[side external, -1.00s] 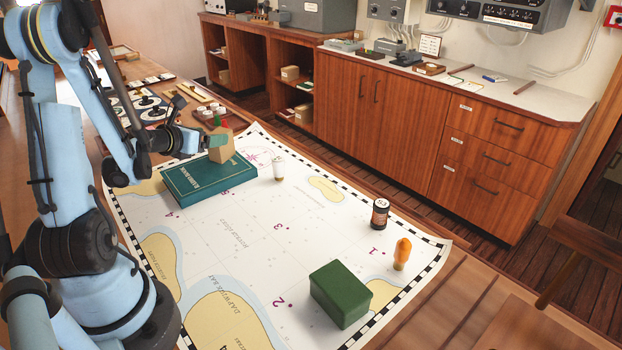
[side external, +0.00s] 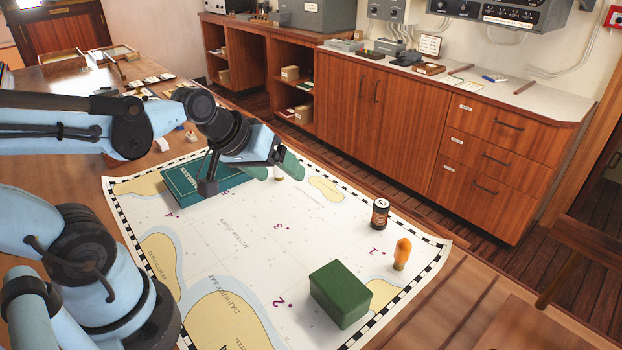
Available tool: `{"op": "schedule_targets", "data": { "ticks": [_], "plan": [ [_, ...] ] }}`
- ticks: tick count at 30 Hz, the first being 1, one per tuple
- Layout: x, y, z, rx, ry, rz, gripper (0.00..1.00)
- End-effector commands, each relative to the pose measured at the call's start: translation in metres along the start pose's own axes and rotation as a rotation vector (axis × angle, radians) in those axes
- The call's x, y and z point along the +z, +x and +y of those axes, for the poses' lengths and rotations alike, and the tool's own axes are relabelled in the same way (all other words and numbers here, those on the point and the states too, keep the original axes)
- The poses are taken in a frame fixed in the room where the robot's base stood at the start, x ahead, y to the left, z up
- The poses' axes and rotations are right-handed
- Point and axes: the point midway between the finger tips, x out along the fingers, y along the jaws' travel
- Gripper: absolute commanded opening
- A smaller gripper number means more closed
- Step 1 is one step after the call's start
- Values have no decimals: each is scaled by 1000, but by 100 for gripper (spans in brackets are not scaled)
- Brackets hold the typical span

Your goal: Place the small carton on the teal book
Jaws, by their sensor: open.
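The teal book (side external: 180,188) lies flat on the chart, and my arm covers much of its top. I cannot see the small carton; the arm and wrist block the view over the book's right part.
A white-topped small item (side external: 279,174) stands just below my gripper, partly hidden. On the chart (side external: 230,240) are a dark jar (side external: 380,213), an orange-topped item (side external: 402,254) and a green box (side external: 341,294). The chart's middle is clear.

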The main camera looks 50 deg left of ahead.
Motion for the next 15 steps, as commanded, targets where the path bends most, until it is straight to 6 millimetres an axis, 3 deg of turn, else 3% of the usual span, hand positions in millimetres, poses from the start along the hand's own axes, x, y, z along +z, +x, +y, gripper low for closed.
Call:
{"op": "schedule_targets", "data": {
  "ticks": [3,6,15],
  "plan": [
    [19,-11,11,-15,293,-22,78],
    [26,-16,13,-25,437,-31,78],
    [29,-18,14,-30,503,-34,78]
  ]
}}
